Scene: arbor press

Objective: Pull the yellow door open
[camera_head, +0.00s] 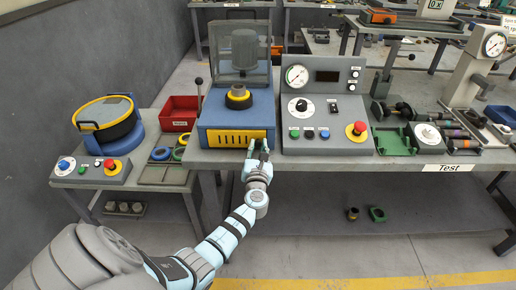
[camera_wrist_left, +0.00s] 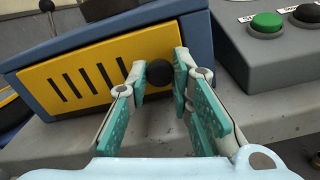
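The yellow door (camera_head: 232,137) is a slotted panel on the front of the blue machine (camera_head: 237,110). It looks shut, nearly flush with the blue housing. The left wrist view shows the door (camera_wrist_left: 85,78) close up, with a round black knob (camera_wrist_left: 159,74) near its right edge. My left gripper (camera_head: 258,146) is in front of the door's right end. In the left wrist view its teal-padded fingers (camera_wrist_left: 161,67) are apart, one on each side of the knob. I cannot tell whether they touch it. My right gripper is out of view.
A grey control panel (camera_head: 324,100) with buttons stands just right of the machine. A red bin (camera_head: 179,112) and a round yellow-lidded device (camera_head: 105,118) are on the lower left table. The floor (camera_head: 330,250) in front is clear.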

